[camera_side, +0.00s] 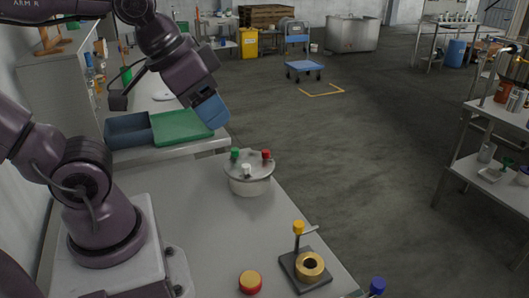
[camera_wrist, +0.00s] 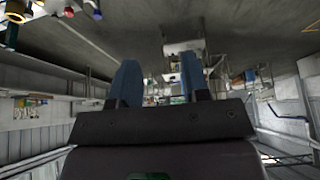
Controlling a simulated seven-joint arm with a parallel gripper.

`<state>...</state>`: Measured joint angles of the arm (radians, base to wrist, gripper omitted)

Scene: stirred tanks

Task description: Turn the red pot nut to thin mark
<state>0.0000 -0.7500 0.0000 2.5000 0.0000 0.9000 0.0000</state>
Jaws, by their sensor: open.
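In the side view, a pale round pot (camera_side: 249,186) stands on the grey bench, with a flat lid bearing green, white and red nuts. The red pot nut (camera_side: 266,155) is on the lid's right side. The green nut (camera_side: 234,154) is at the left and the white nut (camera_side: 247,170) at the front. I cannot make out a thin mark. My gripper (camera_side: 211,110) is up and to the left of the pot, apart from it. In the wrist view its two blue fingers (camera_wrist: 161,82) are spread with nothing between them, and the pot is not clearly visible.
A black plate with a brass ring (camera_side: 310,266) and a yellow-topped post (camera_side: 298,232) sits at the bench's front right. A red and yellow cap (camera_side: 250,283) is at the front, and a blue knob (camera_side: 377,286) at the edge. A green tray (camera_side: 182,128) lies behind.

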